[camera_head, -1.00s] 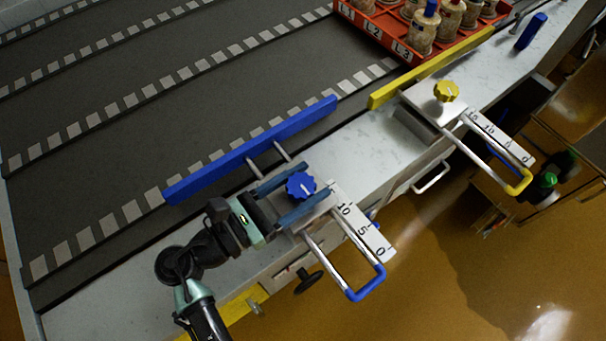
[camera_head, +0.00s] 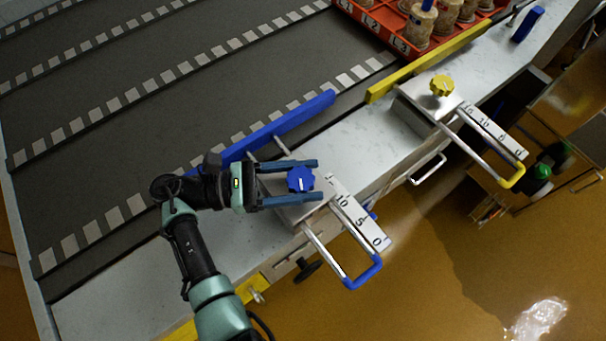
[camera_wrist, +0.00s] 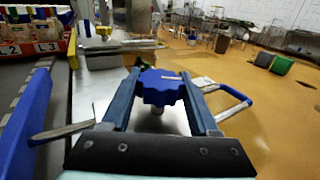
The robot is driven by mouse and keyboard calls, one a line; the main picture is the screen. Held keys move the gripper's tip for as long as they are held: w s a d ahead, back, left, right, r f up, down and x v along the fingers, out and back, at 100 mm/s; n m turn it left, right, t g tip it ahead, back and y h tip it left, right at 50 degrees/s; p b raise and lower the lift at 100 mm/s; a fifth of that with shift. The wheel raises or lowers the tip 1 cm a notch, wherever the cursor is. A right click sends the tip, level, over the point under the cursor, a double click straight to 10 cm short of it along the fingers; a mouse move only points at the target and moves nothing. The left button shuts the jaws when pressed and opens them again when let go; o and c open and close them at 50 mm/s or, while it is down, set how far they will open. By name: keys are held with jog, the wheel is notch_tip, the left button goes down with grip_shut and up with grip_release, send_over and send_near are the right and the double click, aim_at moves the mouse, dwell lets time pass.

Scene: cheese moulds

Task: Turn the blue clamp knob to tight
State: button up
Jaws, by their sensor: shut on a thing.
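The blue clamp knob (camera_head: 300,179) is a scalloped disc with a white mark on top. It sits on the metal block of the blue clamp, and also shows in the wrist view (camera_wrist: 161,88). My gripper (camera_head: 318,180) is shut on the knob, with one blue finger along each side; the wrist view shows the fingers (camera_wrist: 160,82) flanking it. The blue clamp has a blue guide bar (camera_head: 278,130) on the belt side, a white scale plate (camera_head: 357,212) and a blue-ended handle (camera_head: 363,272). Tight or loose markings are too small to read.
A yellow clamp with a yellow knob (camera_head: 442,85) and yellow guide bar (camera_head: 428,64) stands further right along the counter. A red crate (camera_head: 372,27) of cheese moulds is at the top. The counter (camera_head: 350,147) between the clamps is clear.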

jog(key=shift+d+f, duration=0.1)
jog(key=shift+d, duration=0.05)
dwell(0.4)
jog(key=o, duration=1.4)
jog(key=shift+a, duration=0.55)
jog(key=shift+s+a+b, duration=0.2)
jog(key=shift+a+b, duration=0.25)
jog(key=shift+a, duration=1.55)
jog(key=shift+s+a+b, duration=0.2)
jog(key=shift+a+b, duration=0.25)
jog(key=shift+a, duration=1.5)
jog(key=shift+s+a+b, duration=0.2)
jog(key=shift+a+b, duration=0.25)
jog(key=shift+a, duration=1.55)
